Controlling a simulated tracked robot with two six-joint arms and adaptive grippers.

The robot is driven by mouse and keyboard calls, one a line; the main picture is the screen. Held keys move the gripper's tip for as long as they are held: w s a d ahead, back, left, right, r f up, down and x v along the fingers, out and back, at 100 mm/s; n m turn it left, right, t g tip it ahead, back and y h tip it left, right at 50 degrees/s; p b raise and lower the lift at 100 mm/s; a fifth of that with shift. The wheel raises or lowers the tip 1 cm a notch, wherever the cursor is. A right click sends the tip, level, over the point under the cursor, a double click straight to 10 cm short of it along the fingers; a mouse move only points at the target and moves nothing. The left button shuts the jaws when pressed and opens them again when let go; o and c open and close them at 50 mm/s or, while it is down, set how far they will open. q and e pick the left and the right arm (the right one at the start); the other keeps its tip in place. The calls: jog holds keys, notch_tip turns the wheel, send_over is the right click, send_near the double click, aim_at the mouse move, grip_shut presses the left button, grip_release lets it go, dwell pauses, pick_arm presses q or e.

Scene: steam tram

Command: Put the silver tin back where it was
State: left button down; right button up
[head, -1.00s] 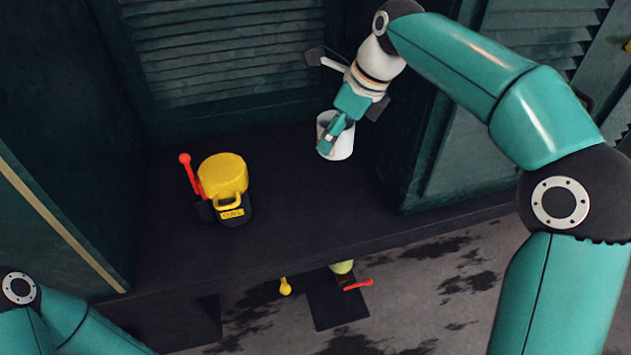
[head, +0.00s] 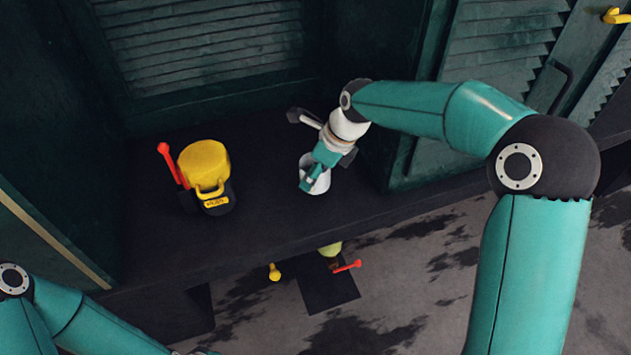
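The silver tin (head: 321,184), a pale open-topped cylinder, is at the right part of the dark ledge in the head view. My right gripper (head: 315,170) comes down over its rim and is shut on it, with a teal finger crossing the tin's mouth. The tin looks upright. I cannot tell whether its base touches the ledge or hangs just above it. My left arm shows at the bottom left, but its gripper fingers are out of the picture.
A yellow-topped container (head: 204,160) with a red-knobbed lever (head: 170,160) stands on the dark ledge (head: 260,225) to the left. Louvred green panels rise behind. Below the ledge's front edge are small yellow and red handles (head: 347,266). The ledge between container and tin is clear.

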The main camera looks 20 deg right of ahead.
jog(key=shift+f, duration=1.8)
jog(key=shift+f, duration=0.1)
jog(key=o, duration=1.2)
jog(key=v, duration=1.2)
